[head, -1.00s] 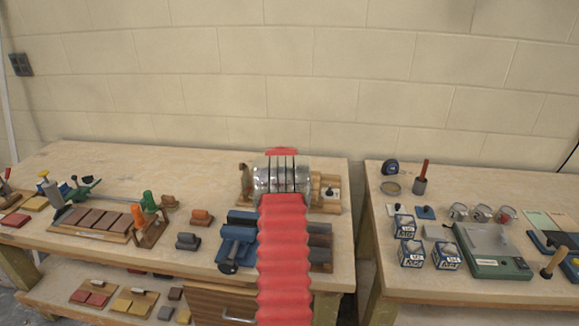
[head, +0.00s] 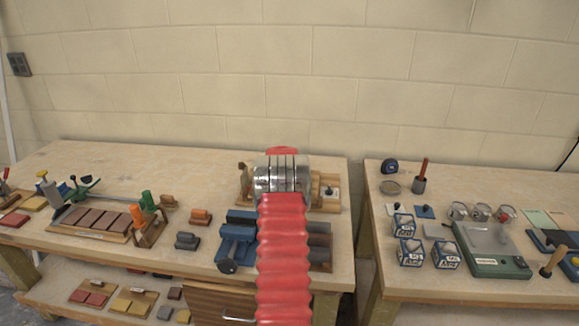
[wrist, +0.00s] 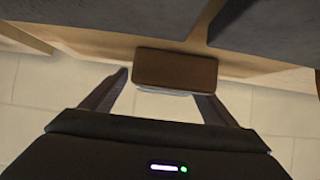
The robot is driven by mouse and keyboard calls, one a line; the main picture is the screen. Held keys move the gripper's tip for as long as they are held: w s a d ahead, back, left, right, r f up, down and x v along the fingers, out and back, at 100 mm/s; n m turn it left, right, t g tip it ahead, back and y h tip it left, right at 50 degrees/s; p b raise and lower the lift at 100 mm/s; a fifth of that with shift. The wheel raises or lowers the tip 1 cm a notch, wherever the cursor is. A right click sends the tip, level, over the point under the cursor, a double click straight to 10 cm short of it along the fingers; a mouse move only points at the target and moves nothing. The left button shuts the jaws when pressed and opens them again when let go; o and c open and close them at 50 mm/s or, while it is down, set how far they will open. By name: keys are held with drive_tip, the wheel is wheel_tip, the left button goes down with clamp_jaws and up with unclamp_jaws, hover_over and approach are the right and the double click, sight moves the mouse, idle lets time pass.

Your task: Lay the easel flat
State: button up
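I cannot single out the easel with certainty. In the wrist view a small brown block or panel (wrist: 174,70) with a pale lower edge sits just beyond my gripper (wrist: 163,88). The two dark fingers are spread apart, one toward each side of the panel, and I see no grip on it. In the head view my arm reaches over the left bench and hides my fingertips. Pale wooden pieces (head: 327,190) show beside the arm's end, partly covered by it.
The left bench's back middle is clear.

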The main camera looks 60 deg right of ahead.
drive_tip(key=shift+a, duration=0.1)
idle(0.3)
drive_tip(key=shift+a+r, duration=0.5)
drive_tip(key=shift+a, duration=0.25)
drive_tip(key=shift+v, duration=5.95)
drive_tip(key=shift+s, duration=0.15)
